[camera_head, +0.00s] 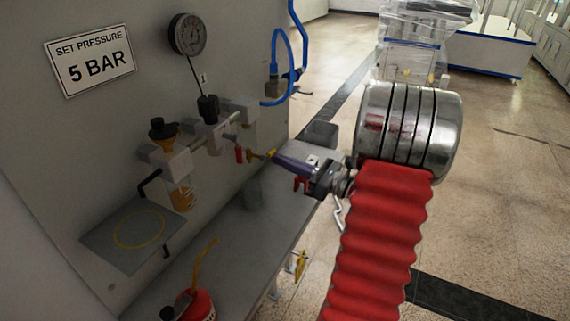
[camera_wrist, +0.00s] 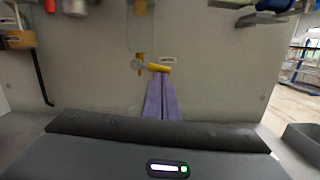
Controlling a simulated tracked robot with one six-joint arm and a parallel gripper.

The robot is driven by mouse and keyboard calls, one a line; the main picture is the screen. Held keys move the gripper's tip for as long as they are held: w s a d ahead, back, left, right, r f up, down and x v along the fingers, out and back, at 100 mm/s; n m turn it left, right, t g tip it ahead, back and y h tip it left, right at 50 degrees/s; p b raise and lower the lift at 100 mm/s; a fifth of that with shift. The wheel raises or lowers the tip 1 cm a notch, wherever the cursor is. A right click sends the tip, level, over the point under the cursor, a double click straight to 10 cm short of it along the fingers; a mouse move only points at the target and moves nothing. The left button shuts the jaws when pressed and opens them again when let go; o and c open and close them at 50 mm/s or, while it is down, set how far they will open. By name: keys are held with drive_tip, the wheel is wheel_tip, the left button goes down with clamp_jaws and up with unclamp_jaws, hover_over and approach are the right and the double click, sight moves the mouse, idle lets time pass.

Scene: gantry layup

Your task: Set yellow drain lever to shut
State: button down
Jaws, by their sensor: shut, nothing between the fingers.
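The yellow drain lever (camera_wrist: 159,68) shows in the wrist view as a short bar, lying roughly level and pointing right from a round pale pivot (camera_wrist: 137,65) on a brass-yellow stem. In the head view the yellow lever (camera_head: 262,155) sits beside the tips of my gripper (camera_head: 276,156). My gripper's purple fingers (camera_wrist: 160,77) are closed together and empty. In the wrist view their tips are just below the lever's right part; I cannot tell whether they touch it. A small label, too blurred to read, is behind the lever.
A red lever (camera_head: 239,155) hangs close left of the fingers. A pressure gauge (camera_head: 188,35), a filter bowl (camera_head: 182,196) and a blue hose (camera_head: 291,60) are on the panel. A red oil can (camera_head: 196,304) stands below, and a grey bin (camera_head: 321,134) beyond my gripper.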

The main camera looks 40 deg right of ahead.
drive_tip(key=shift+w+r+n, duration=0.2)
drive_tip(key=shift+r+n, duration=0.2)
drive_tip(key=shift+r, duration=0.45)
drive_tip(key=shift+d, duration=0.1)
drive_tip(key=s+d+f, duration=0.2)
drive_tip(key=s, duration=0.4)
drive_tip(key=s+d+f, duration=0.2)
drive_tip(key=s+f, duration=0.1)
drive_tip(key=s, duration=0.3)
drive_tip(key=shift+d+f, duration=0.15)
drive_tip(key=shift+d, duration=0.05)
